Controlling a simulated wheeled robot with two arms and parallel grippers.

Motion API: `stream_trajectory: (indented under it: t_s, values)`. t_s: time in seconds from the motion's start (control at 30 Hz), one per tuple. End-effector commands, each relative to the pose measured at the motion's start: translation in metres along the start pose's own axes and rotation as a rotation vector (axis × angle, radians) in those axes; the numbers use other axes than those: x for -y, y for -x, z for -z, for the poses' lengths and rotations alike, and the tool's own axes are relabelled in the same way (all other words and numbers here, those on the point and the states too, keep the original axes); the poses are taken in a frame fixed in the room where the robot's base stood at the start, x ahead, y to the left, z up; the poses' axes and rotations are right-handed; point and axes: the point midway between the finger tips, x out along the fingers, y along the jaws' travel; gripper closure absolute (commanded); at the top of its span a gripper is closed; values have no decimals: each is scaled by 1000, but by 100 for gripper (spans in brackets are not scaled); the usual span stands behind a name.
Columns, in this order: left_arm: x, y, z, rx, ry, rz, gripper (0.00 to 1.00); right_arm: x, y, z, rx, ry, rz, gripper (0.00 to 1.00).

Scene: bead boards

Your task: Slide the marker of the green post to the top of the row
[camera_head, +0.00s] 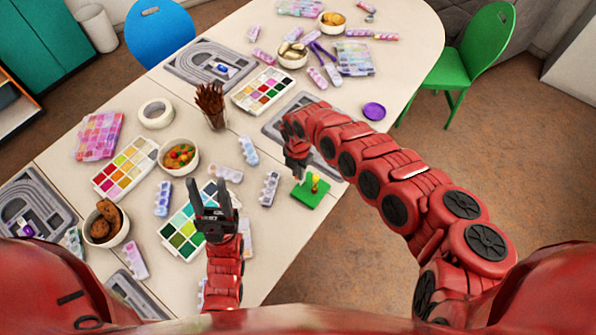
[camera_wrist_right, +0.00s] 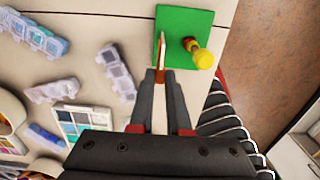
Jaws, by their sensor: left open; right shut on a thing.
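The green board (camera_head: 313,193) lies near the table's front edge and also shows in the right wrist view (camera_wrist_right: 174,17). A short post with yellow and red on it (camera_wrist_right: 200,54) stands on the board; in the head view it is small (camera_head: 315,184). A thin, pale orange-edged marker (camera_wrist_right: 160,48) stands beside the post. My right gripper (camera_head: 298,172) is at the board's left side, its fingertips closed on the marker's near end (camera_wrist_right: 160,75). The marker's lower part is hard to make out. My left gripper (camera_head: 212,197) is open and empty over the green palette.
Bead strips (camera_head: 269,188) and a green-toned palette (camera_head: 185,232) lie left of the board. A cup of brown sticks (camera_head: 212,105) and a bowl of colored beads (camera_head: 179,156) stand farther back. The table edge is close to the board's right.

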Motion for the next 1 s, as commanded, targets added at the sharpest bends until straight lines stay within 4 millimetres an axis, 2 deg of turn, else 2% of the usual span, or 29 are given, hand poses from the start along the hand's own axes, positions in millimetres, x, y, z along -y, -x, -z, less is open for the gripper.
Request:
stream_trajectory:
  t_s: [0.27,1.0]
  values:
    - [0,2,0,0,0,0,50,0,-2,0,0,0,1,100]
    - [-1,25,-4,0,0,0,50,1,-26,0,-2,-1,3,100]
